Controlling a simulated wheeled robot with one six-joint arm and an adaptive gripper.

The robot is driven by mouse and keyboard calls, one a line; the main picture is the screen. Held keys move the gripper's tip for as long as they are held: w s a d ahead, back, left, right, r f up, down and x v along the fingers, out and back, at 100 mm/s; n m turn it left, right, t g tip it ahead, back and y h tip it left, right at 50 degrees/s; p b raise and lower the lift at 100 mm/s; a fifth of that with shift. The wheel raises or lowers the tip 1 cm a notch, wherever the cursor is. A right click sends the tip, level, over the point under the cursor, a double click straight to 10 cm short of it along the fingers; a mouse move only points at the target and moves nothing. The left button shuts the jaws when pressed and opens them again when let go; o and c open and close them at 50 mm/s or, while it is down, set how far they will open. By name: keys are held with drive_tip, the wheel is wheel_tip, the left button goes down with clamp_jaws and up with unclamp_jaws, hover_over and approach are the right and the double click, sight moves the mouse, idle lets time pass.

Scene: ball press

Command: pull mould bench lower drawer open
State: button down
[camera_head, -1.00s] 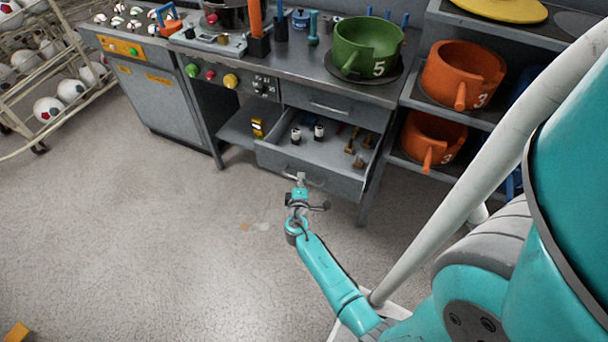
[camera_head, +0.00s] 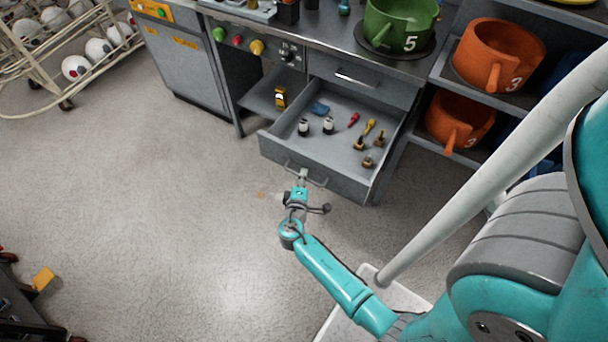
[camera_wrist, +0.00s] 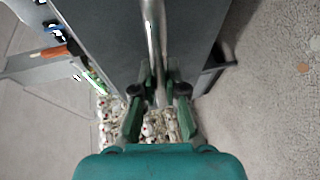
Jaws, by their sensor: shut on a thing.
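The mould bench (camera_head: 300,45) stands at the top of the head view. Its lower drawer (camera_head: 275,150) is pulled well out, below the closed upper drawer (camera_head: 350,82). Inside the lower drawer lie two small black-and-white cylinders, a blue item, a red tool and several yellow or brass pieces. My gripper (camera_head: 303,177) is at the drawer's front, shut on the lower drawer's bar handle (camera_head: 318,181). In the wrist view my gripper's fingers (camera_wrist: 158,90) sit on both sides of the handle bar (camera_wrist: 152,40).
A wire rack of balls (camera_head: 75,45) stands at the upper left. Orange pots (camera_head: 497,55) sit on shelves right of the bench. A green pot (camera_head: 400,20) marked 5 stands on the bench top. The floor (camera_head: 170,210) left of my arm is clear.

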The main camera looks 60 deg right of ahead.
drive_tip(key=c, duration=1.2)
unclamp_jaws()
drive_tip(key=v, duration=1.2)
drive_tip(key=shift+f, duration=0.1)
